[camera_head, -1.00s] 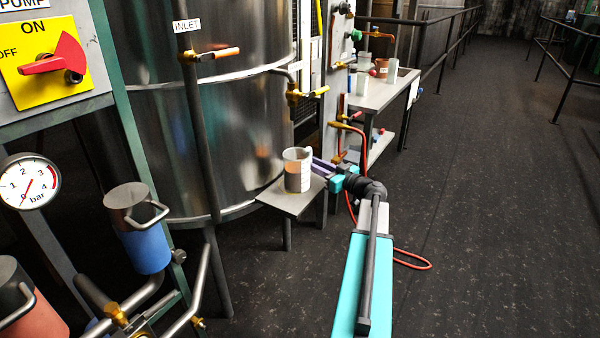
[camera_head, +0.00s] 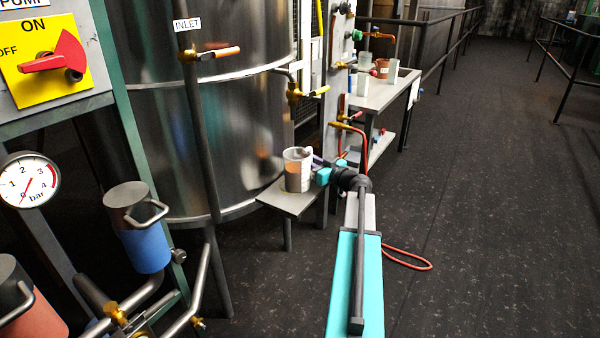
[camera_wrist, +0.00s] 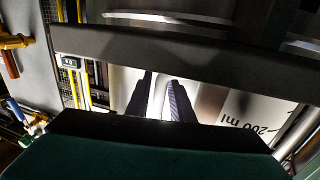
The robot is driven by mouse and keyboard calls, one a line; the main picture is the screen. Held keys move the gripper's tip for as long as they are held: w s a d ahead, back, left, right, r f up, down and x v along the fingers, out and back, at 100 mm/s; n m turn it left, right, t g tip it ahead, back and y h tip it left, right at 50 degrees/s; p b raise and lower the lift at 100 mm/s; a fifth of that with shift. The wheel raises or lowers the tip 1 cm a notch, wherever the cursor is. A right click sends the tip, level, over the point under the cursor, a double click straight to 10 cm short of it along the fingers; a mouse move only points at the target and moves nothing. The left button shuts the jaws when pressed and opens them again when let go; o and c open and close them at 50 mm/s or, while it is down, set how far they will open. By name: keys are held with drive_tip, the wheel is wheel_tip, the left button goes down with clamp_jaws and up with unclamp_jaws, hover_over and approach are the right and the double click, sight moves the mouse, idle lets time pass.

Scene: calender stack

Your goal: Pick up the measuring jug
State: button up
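The measuring jug (camera_head: 297,172) is a clear, graduated vessel with orange-brown contents in its lower part. It stands upright on a small grey table (camera_head: 290,200) beside the steel tank. In the wrist view its wall (camera_wrist: 250,112) fills the right side, with an upside-down "200 ml" mark. My gripper (camera_head: 316,162) is at the jug's right side, very close to it. In the wrist view my two dark fingers (camera_wrist: 161,80) stand apart with a bright gap between them. I cannot tell whether the jug's handle lies in that gap.
The large steel tank (camera_head: 240,120) rises directly behind the small table. Brass valves and a red hose (camera_head: 405,258) are near the arm. A further bench (camera_head: 385,92) holds several containers. The dark floor at right is clear.

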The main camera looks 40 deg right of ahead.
drive_tip(key=shift+w, duration=0.35)
idle(0.3)
clamp_jaws()
idle(1.3)
